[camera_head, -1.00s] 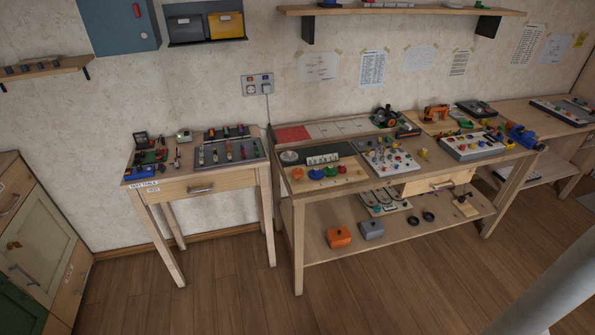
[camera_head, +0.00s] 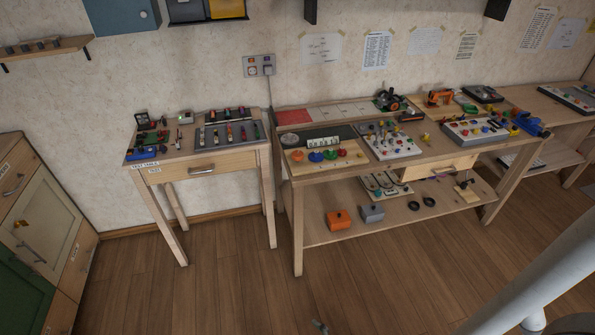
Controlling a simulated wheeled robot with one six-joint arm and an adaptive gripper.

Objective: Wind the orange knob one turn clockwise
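A small orange knob (camera_head: 297,155) is at the left end of a row on a light wooden board, on the left part of the long workbench (camera_head: 290,172). A blue knob (camera_head: 315,156), a green knob (camera_head: 330,154) and a red knob (camera_head: 342,152) follow to its right. The orange knob is far off and small, so its angle cannot be read. My gripper cannot be made out in this view. A pale part of my arm (camera_head: 545,275) crosses the lower right corner, well apart from the knob.
A smaller table (camera_head: 190,171) with tools stands left of the workbench. Cabinets (camera_head: 50,240) stand at far left. An unclear small grey object (camera_head: 320,327) shows at the bottom edge. Wooden floor in front looks open.

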